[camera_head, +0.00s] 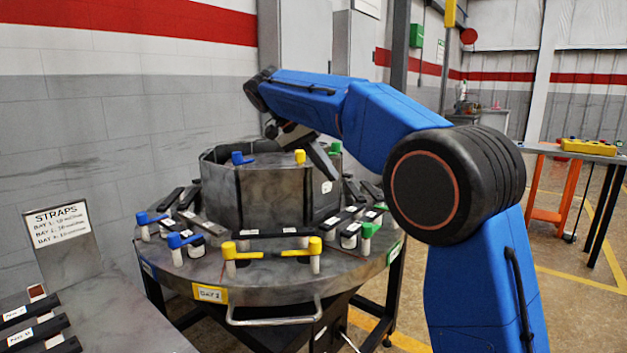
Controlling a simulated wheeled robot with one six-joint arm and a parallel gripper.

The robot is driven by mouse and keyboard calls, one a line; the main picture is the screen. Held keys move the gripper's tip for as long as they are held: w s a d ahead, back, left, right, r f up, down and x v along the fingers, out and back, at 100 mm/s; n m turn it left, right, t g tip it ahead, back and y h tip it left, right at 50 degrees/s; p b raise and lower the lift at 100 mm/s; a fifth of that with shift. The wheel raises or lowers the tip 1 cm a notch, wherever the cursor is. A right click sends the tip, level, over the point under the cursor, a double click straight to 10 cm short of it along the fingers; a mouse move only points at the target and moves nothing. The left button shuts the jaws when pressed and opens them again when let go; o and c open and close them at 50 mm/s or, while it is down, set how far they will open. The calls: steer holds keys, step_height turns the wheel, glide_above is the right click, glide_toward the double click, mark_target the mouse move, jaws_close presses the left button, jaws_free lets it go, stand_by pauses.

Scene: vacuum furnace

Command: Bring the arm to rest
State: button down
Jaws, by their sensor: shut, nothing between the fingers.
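My blue arm rises from the bottom right, bends at a large black joint and reaches left over the round grey furnace table (270,285). My gripper (322,162) hangs below the arm's far end, over the grey polygonal housing (285,195) in the middle of the table. It is small, dark and partly hidden by my arm. It looks shut, and no held object shows. I cannot tell whether it touches the housing.
Blue, yellow and green handled clamps, such as a yellow one (315,248), and dark straps ring the housing. A STRAPS sign (62,225) and a side bench (125,320) stand left. A wall is close behind. A worktable (570,150) stands right, with open floor before it.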

steer(key=s+d+f+n+t+y, duration=0.1)
steer(key=s+d+f+n+y, duration=0.15)
steer(key=s+d, duration=0.55)
steer(key=s+d+f+n+y, duration=0.1)
steer(key=s+d+f+n, duration=0.25)
steer(key=s+d, duration=0.5)
steer(key=s+d+f+n+t+y, duration=0.2)
steer(key=s+f+t+y, duration=0.1)
steer(key=s+f, duration=1.7)
steer(key=s, duration=0.3)
steer(key=shift+d+f+t+y, duration=0.15)
steer(key=shift+f+t+y, duration=0.15)
steer(key=shift+f+y, duration=0.05)
